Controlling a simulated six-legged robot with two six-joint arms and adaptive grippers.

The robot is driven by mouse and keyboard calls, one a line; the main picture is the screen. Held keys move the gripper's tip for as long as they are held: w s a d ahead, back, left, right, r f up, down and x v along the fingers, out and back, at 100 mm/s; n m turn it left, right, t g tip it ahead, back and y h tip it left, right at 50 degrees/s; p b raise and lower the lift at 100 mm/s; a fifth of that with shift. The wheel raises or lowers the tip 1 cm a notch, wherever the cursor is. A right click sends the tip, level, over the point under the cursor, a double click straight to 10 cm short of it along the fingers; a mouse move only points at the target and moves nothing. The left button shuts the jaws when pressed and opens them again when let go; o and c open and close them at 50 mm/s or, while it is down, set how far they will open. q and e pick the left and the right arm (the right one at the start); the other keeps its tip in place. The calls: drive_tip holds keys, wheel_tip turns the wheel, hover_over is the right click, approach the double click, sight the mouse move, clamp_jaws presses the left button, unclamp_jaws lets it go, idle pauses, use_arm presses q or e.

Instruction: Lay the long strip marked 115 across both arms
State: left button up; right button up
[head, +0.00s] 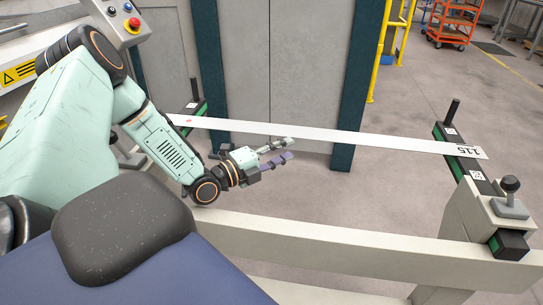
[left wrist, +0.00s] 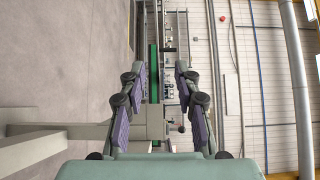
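The long white strip (head: 330,134) lies across two dark, green-edged support arms. Its right end bears the printed 115 and rests on the right support arm (head: 447,142), reaching a little past it. Its left end, with a small red mark, rests over the left support arm (head: 196,110); my arm hides part of that support. My left gripper (head: 289,150) is in front of the strip, apart from it, with nothing between its fingers. In the left wrist view the left gripper's fingers (left wrist: 158,95) stand wide apart. My right gripper is not in view.
A light rail (head: 330,246) runs across the front. A joystick box (head: 508,205) stands at right, near an upright black post (head: 453,110). Grey cabinet doors (head: 285,70) are behind the strip. A control box with a red button (head: 133,25) is at upper left.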

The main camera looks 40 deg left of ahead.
use_arm(q)
drive_tip(key=shift+v, duration=1.65)
drive_tip(key=shift+s, duration=0.1)
drive_tip(key=shift+r, duration=0.1)
